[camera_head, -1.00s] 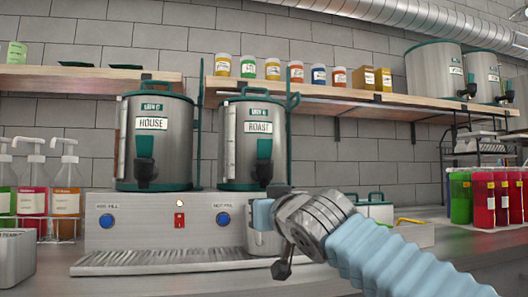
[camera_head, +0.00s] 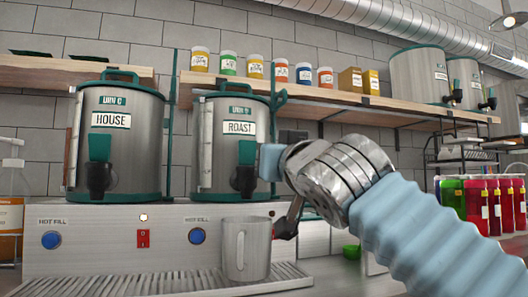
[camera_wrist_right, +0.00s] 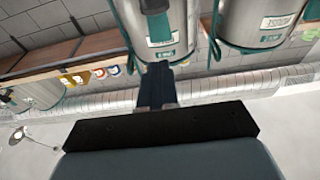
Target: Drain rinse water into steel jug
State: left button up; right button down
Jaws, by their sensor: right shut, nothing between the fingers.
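The steel jug (camera_head: 246,250) stands upright on the drip tray (camera_head: 200,282), below and slightly right of the ROAST urn's tap. The ROAST urn (camera_head: 212,150) has a teal tap lever (camera_head: 246,152) above a black spout (camera_head: 244,181). My right gripper (camera_head: 268,160) is shut and empty, its tip right beside the tap lever. The head view does not settle whether they touch. In the right wrist view, the dark fingers (camera_wrist_right: 157,85) point at the tap (camera_wrist_right: 155,25). The jug's inside is hidden. My left gripper is not in view.
The HOUSE urn (camera_head: 115,150) stands left of the ROAST urn on a steel base (camera_head: 100,230) with blue buttons and a red switch (camera_head: 143,238). A shelf (camera_head: 330,100) with jars runs above. Red and green bottles (camera_head: 485,205) stand at the right.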

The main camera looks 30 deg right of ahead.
aim_at(248, 147)
jog(key=p+x, duration=0.4)
jog(key=x, duration=0.8)
jog(key=shift+w, duration=0.35)
